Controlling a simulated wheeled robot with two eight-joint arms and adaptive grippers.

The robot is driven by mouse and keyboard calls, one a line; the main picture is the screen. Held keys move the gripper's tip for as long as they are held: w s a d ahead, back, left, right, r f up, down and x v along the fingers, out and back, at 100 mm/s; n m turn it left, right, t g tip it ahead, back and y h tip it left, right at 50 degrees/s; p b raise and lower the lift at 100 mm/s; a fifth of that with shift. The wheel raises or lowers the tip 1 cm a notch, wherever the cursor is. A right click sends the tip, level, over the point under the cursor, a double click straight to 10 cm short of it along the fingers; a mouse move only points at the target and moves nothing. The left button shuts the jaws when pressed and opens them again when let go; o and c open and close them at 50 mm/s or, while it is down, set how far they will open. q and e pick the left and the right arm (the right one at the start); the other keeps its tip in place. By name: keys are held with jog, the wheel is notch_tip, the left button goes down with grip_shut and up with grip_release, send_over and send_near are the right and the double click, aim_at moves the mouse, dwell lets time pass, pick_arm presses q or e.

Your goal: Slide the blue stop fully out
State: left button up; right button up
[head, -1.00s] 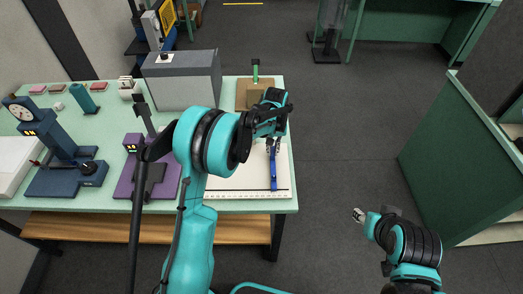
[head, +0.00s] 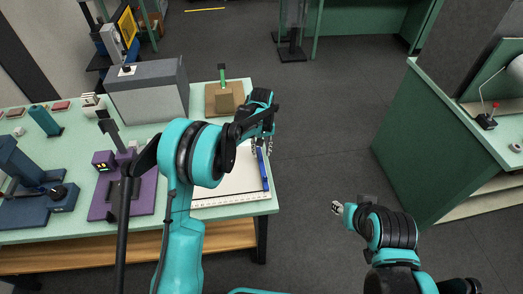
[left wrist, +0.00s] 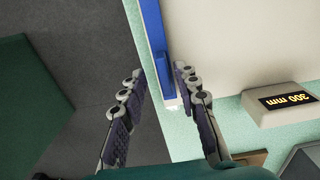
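The blue stop (head: 264,172) is a long narrow blue bar along the right edge of a white board (head: 228,187) on the table. In the left wrist view the blue stop (left wrist: 153,28) runs down from the top edge and has a small dark blue tab near its end. My left gripper (head: 261,143) is over the far end of the stop. In the left wrist view my left gripper (left wrist: 159,72) is open, one finger on each side of the bar's tab end. Contact cannot be told. My right gripper (head: 337,208) is over the floor, away from the table; its jaws are too small to read.
A grey box (head: 150,92), a brown block with a green lever (head: 224,98) and a purple device (head: 124,185) stand on the green table. A box with an "mm" readout (left wrist: 285,103) lies beside the board. A green cabinet (head: 425,150) stands right; floor between is open.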

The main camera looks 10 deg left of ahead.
pick_arm(q)
notch_tip(320, 180, up, 12)
dwell(0.4)
dwell(0.3)
jog(key=s+a+r+m+t+b, duration=0.1)
jog(key=s+a+r+t+b, duration=0.15)
jog(key=s, duration=0.45)
jog(key=s+a+r+t+b, duration=0.1)
jog(key=s+a+r, duration=0.15)
jog(key=s, duration=0.35)
jog(key=s+a+f+m+t+b, duration=0.1)
jog(key=s+f, duration=0.3)
jog(key=s, duration=0.4)
jog(key=s+a+f+m+t+b, duration=0.1)
jog(key=s+a+f+t, duration=0.1)
jog(key=s, duration=0.5)
jog(key=shift+s+a+f+t+b, duration=0.3)
jog(key=shift+s+a+f+t, duration=0.05)
jog(key=shift+a+f, duration=0.5)
